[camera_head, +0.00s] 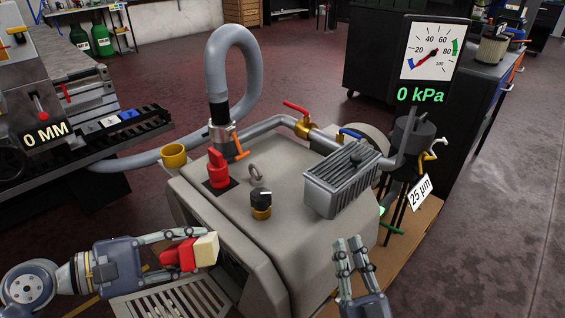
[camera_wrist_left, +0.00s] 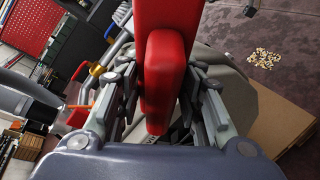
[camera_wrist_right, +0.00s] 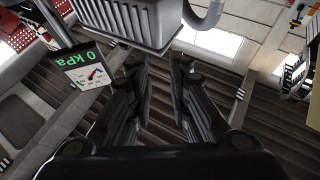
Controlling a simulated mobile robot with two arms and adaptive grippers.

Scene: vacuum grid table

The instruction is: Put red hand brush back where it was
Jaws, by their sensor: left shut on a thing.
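The red hand brush (camera_head: 180,256), with a cream bristle block at its right end, is in my left gripper (camera_head: 192,252), to the left of the grey vacuum machine's front edge. In the left wrist view the red brush (camera_wrist_left: 165,75) stands between the two fingers (camera_wrist_left: 160,95), which are shut on its handle. My right gripper (camera_head: 352,246) is at the front right of the machine, with its fingers pointing up in the picture. In the right wrist view its fingers (camera_wrist_right: 162,75) are apart with nothing between them. I cannot tell which spot is the brush's original place.
The grey machine (camera_head: 225,228) carries a red knob (camera_head: 218,170), a black knob (camera_head: 261,200), a finned block (camera_head: 345,182) and a looping hose (camera_head: 215,75). A gauge (camera_head: 430,55) reads 0 kPa. A workbench (camera_head: 75,140) is at left; open floor (camera_head: 480,220) lies at right.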

